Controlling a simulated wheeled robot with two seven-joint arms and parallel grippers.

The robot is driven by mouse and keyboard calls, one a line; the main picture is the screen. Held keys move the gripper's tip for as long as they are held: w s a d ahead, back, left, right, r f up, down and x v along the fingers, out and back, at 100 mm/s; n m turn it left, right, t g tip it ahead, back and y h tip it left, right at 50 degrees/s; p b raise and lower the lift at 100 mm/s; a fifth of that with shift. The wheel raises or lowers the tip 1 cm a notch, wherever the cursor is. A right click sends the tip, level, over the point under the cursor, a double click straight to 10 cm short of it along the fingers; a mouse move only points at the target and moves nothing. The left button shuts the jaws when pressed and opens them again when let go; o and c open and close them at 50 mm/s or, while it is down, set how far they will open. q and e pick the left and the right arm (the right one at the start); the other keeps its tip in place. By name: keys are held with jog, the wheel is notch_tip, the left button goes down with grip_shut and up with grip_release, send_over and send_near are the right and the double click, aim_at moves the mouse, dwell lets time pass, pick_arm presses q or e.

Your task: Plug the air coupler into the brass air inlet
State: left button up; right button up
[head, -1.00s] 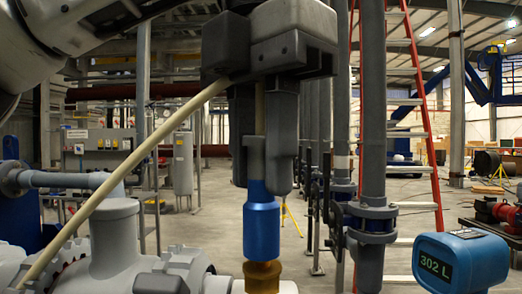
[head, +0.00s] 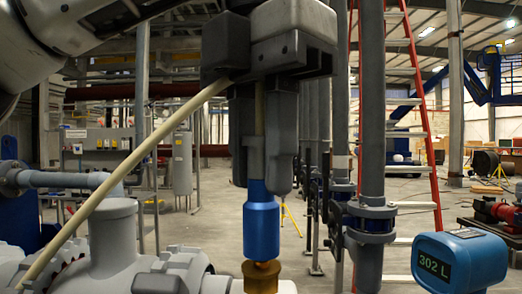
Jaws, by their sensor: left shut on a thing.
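My left gripper (head: 264,165) comes down from the top and is shut on the air coupler. The coupler's blue sleeve (head: 262,230) hangs upright below the fingers, with its grey upper part between them. A cream hose (head: 140,172) runs from the gripper down to the lower left. The brass air inlet (head: 261,277) stands directly below the blue sleeve, near the bottom edge. The sleeve's lower end meets the top of the brass in the picture; I cannot tell how far it sits over it. My right gripper is not in view.
A grey pump body (head: 115,245) fills the lower left. A blue meter (head: 460,262) reading 302 L stands at the lower right. Grey vertical pipes with flanges (head: 370,220) rise right of the gripper, with a red ladder (head: 425,130) behind. Open floor lies farther back.

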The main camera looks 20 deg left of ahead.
pick_arm(q)
jog(key=shift+f+b, duration=0.5)
jog(key=shift+f, duration=0.1)
dwell(0.3)
jog(key=o, duration=1)
